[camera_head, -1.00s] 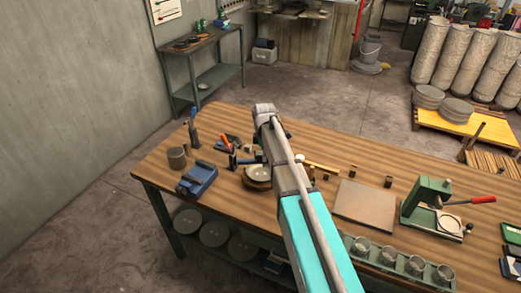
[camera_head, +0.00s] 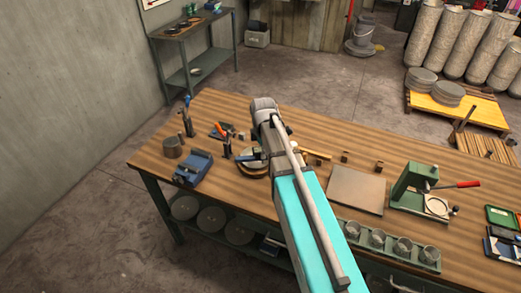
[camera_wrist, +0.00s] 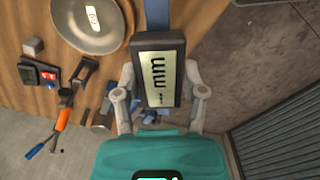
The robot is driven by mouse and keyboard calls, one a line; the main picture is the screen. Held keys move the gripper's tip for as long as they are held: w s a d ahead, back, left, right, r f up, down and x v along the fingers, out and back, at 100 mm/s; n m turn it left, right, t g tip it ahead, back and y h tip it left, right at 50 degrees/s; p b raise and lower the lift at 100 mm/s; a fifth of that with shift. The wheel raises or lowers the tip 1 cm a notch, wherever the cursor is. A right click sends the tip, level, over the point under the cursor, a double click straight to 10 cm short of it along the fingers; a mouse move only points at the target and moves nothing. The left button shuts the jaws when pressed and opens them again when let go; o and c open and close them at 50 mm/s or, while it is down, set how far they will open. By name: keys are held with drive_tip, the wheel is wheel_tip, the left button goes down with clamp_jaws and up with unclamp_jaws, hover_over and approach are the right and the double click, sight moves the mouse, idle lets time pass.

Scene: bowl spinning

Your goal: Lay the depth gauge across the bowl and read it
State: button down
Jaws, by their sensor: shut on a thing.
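In the wrist view my gripper (camera_wrist: 160,82) is shut on the depth gauge (camera_wrist: 140,82), a dark box with a pale display reading "mm" and a blue bar running up from it. No number is legible on the display. The bowl (camera_wrist: 72,34), a shallow grey dish with a pale oval mark inside, lies at the upper left, beside the gauge and apart from it in the picture. In the head view the bowl (camera_head: 247,167) is partly hidden behind my arm, and the gripper and gauge cannot be made out.
On the wooden bench (camera_head: 330,150) stand a blue vise-like block (camera_head: 194,168), a grey cylinder (camera_head: 172,147), a flat plate (camera_head: 356,190) and a green press with a red handle (camera_head: 418,182). A rack of metal cups (camera_head: 402,247) runs along the front edge.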

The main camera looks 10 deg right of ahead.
drive_tip(key=shift+w, duration=0.15)
drive_tip(key=w+f+b, duration=0.4)
drive_tip(key=w, duration=0.9)
drive_tip(key=shift+w, duration=0.25)
drive_tip(key=shift+f, duration=0.15)
drive_tip(key=shift+f+b, duration=4)
drive_tip(key=shift+b, duration=0.2)
drive_tip(key=shift+f, duration=0.3)
drive_tip(key=shift+c, duration=0.4)
unclamp_jaws()
drive_tip(key=shift+r, duration=0.2)
